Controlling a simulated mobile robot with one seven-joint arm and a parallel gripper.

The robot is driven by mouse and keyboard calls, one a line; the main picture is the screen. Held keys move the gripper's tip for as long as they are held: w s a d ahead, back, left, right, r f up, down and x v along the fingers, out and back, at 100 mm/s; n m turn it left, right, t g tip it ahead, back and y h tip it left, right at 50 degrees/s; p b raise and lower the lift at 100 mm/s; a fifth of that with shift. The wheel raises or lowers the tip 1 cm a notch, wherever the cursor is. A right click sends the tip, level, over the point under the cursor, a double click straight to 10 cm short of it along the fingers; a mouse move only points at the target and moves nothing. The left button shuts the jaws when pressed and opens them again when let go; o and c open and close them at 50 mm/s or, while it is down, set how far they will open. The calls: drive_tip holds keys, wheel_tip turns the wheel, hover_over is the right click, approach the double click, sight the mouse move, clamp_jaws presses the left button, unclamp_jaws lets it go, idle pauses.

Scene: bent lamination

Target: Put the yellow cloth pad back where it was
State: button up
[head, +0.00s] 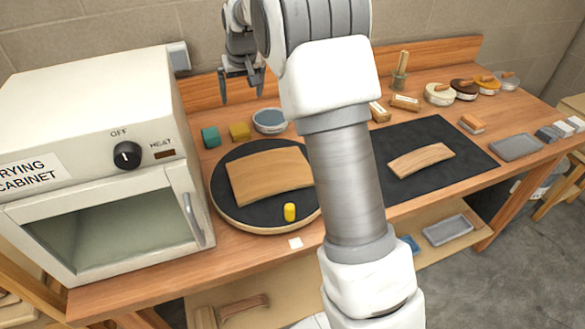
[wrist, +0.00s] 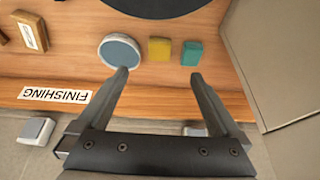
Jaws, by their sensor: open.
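The yellow cloth pad (head: 239,131) is a small mustard block on the bench near the back edge. It sits between a teal pad (head: 211,137) and a round tin with a blue-grey top (head: 270,121). In the wrist view the yellow pad (wrist: 159,50) lies beyond the fingertips, roughly centred between them, apart from both. My gripper (head: 241,97) is raised above the back of the bench, open and empty. Its two spread fingers also show in the wrist view (wrist: 160,74).
A drying cabinet (head: 95,130) stands at the left. A round black turntable (head: 228,208) holds a curved wooden panel (head: 268,175) and a small yellow cylinder (head: 290,211). A black mat (head: 455,140) lies right of my arm. The wooden backboard (head: 205,92) rises behind the pads.

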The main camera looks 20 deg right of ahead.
drive_tip(key=s+r, duration=0.6)
drive_tip(key=s, duration=0.6)
drive_tip(key=s+r, duration=0.5)
drive_tip(key=s, duration=0.6)
drive_tip(key=s+f+t, duration=0.1)
drive_tip(key=s+f, duration=0.3)
drive_tip(key=s, duration=1.3)
drive_tip(key=shift+s+f, duration=0.2)
drive_tip(key=shift+s, duration=0.2)
